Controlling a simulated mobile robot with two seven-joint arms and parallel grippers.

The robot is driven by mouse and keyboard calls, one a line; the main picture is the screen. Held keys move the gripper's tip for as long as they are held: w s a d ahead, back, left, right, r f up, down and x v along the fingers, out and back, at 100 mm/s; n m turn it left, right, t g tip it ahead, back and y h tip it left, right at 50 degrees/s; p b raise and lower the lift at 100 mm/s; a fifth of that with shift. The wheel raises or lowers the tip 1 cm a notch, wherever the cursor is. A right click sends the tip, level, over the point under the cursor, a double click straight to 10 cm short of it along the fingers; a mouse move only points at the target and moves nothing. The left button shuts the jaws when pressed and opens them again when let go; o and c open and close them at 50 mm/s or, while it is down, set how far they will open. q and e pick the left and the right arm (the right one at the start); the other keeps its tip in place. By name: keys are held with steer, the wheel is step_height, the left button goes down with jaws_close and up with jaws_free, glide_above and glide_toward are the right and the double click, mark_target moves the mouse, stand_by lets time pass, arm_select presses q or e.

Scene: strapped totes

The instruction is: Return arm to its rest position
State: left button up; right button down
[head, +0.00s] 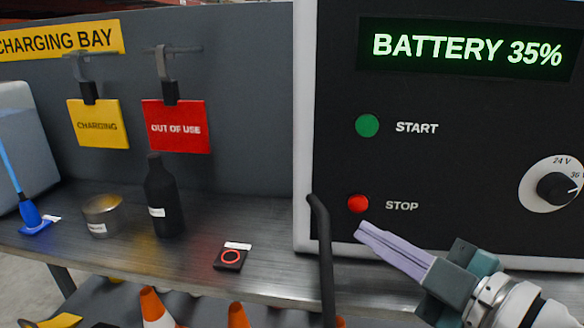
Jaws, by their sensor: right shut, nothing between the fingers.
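My right gripper (364,232) is in the lower right of the head view, its arm coming in from the lower right corner. Its pale lilac fingers are together with nothing between them, and point up and left. The fingertips show just below the red STOP button (358,203) on the charger's black front panel (450,160). I cannot tell whether they touch the panel. My left gripper is not in view.
The charger display (470,49) reads BATTERY 35%. A green START button (367,125) and a knob (557,188) are on the panel. A black bottle (165,200), tin (103,216) and small black pad (231,257) stand on the bench. A dark bent bar (323,255) rises in front.

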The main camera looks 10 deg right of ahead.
steer(key=s+d+r+m+g+h+p, duration=0.1)
steer(key=s+d+r+m+h+p, duration=0.15)
steer(key=r+p, duration=0.3)
steer(key=s+d+r+m+g+h+p, duration=0.1)
steer(key=s+r+m+h+p, duration=0.1)
steer(key=r+m+h+p, duration=0.25)
steer(key=s+d+r+m+g+h+p, duration=0.1)
steer(key=s+d+r+m+p, duration=0.15)
steer(key=r+p, duration=0.45)
steer(key=s+a+r+m+g+y+p, duration=0.1)
steer(key=s+a+r+m+g+p, duration=0.15)
steer(key=s+r+g+p, duration=1)
steer(key=s+r+t+p, duration=0.2)
steer(key=r+p, duration=1.5)
steer(key=p, duration=0.2)
steer(key=s+r+t+p, duration=0.2)
steer(key=r+p, duration=1.6)
steer(key=p, duration=0.2)
steer(key=shift+s+d+r+m, duration=0.2)
steer(key=shift+d+r+m, duration=0.1)
steer(key=shift+r+m, duration=0.1)
steer(key=shift+f, duration=0.1)
